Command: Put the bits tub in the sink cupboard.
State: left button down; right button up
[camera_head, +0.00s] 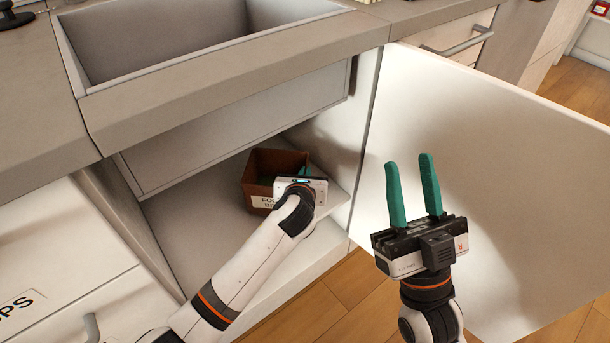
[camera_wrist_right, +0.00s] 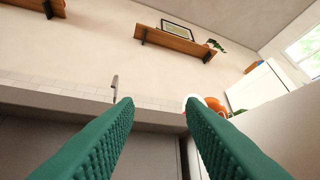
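The brown bits tub (camera_head: 254,187), with a partly hidden white label on its front, stands upright on the floor of the open sink cupboard (camera_head: 195,225), towards its right side. My left gripper (camera_head: 302,173) reaches into the cupboard at the tub's right front. Its wrist covers part of the tub, and only a bit of green finger shows, so its grip cannot be made out. My right gripper (camera_head: 412,187) is empty and open, fingers up, in front of the cupboard door. Its green fingers stand apart in the right wrist view (camera_wrist_right: 160,105).
The white cupboard door (camera_head: 500,140) is swung wide open to the right. The sink (camera_head: 200,35) and counter overhang the cupboard, with a grey panel (camera_head: 235,130) below. Free cupboard floor lies left of the tub. A drawer handle (camera_head: 91,327) sticks out at lower left.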

pick_arm(q)
jog(key=c, duration=2)
grip_release()
jog(key=shift+f, duration=0.1)
jog(key=o, duration=0.4)
